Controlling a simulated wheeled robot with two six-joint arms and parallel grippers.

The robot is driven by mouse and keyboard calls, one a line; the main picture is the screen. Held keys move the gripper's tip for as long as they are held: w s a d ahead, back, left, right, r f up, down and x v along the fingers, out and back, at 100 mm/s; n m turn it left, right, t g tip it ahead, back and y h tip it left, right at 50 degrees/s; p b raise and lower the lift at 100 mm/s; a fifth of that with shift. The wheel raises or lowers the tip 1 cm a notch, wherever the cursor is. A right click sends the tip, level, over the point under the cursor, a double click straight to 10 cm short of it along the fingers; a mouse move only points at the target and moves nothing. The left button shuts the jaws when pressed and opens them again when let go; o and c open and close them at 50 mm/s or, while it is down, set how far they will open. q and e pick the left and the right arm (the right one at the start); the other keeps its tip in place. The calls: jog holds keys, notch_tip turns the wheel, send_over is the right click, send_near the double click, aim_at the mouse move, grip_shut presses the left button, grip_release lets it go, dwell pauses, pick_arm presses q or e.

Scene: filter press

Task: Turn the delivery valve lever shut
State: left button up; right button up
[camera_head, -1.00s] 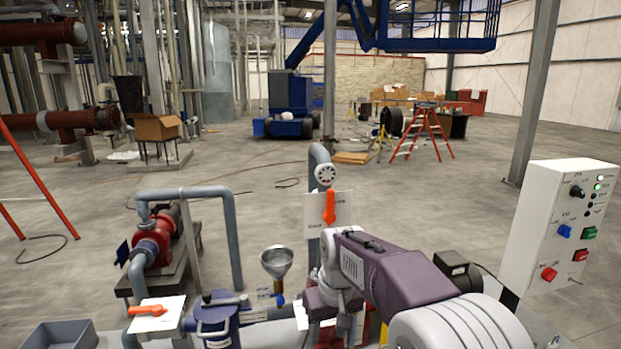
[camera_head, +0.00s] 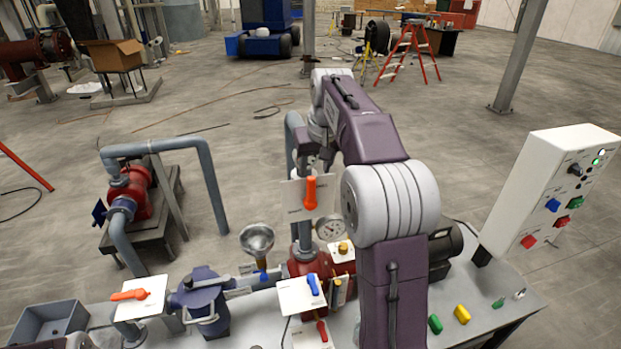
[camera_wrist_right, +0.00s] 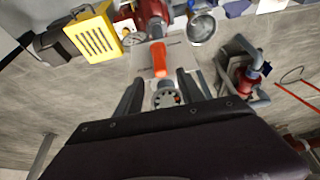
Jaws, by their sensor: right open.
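The orange lever (camera_head: 311,193) of a valve on the upright grey pipe is vertical, in line with the pipe, in front of a white plate (camera_head: 292,200). Its label is too small to read. My right gripper (camera_head: 308,163) is above the lever, partly hidden behind my wrist. In the right wrist view my open fingers (camera_wrist_right: 161,84) point at the lever (camera_wrist_right: 159,60), which lies between their lines just beyond the tips. I see no contact. A round grey valve part (camera_wrist_right: 165,98) shows between the fingers. My left gripper is not in view.
A second orange lever (camera_head: 130,295) lies sideways at the left, and a blue lever (camera_head: 313,285) sits below. A funnel (camera_head: 257,240), gauge (camera_head: 331,228) and red pump body (camera_head: 305,266) stand close by. A white control box (camera_head: 550,195) is at the right.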

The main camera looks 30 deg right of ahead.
aim_at(312, 179)
jog(key=x, duration=0.3)
jog(key=p+x, duration=0.1)
jog(key=x, duration=0.4)
jog(key=shift+w+d+f, duration=0.15)
jog(key=shift+w+d, duration=0.05)
jog(key=shift+w, duration=0.35)
jog(key=shift+f, duration=0.35)
jog(key=shift+s+a, duration=0.1)
jog(key=shift+f, duration=0.1)
grip_shut()
